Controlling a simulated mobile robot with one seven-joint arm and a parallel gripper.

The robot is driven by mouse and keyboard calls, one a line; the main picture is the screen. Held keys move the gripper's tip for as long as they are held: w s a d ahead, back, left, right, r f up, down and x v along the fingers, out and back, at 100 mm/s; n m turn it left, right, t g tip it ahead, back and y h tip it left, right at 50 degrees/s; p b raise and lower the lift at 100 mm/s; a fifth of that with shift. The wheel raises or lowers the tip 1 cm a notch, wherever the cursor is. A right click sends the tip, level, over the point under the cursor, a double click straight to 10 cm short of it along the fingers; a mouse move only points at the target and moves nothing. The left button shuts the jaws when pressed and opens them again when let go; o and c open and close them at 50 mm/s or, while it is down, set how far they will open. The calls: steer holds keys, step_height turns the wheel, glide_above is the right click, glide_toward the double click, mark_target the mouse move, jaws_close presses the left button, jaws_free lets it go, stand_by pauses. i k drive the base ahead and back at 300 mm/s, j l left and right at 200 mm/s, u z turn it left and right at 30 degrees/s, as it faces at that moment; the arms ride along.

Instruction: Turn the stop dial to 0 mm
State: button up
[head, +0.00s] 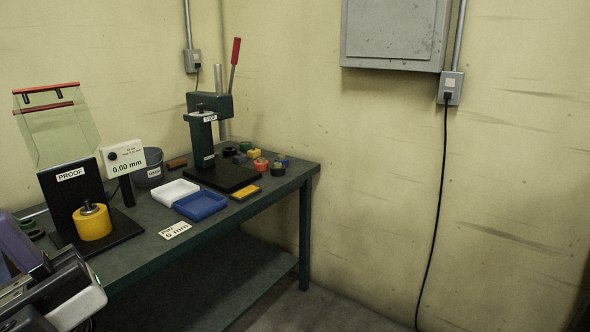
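A dark green press (203,140) with a red-handled lever (235,52) stands at the back of the bench in the head view. A small white label (210,118) on its upper front seems to read STOP. A small dark knob (200,107) sits just above that label and may be the stop dial; its setting is too small to read. Part of my arm, with what seems to be my gripper (70,295), shows at the lower left, well apart from the press. Its fingers cannot be made out clearly.
The PROOF stand (72,195) with a clear raised guard and yellow cylinder (92,222) is at left. A white readout (124,158) shows 0.00 mm. White (176,191) and blue (201,205) trays, a 6 mm card (174,230) and several small coloured parts lie on the bench (235,218).

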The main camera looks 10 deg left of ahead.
mark_target(200, 106)
steer(key=i+l+u, duration=0.75)
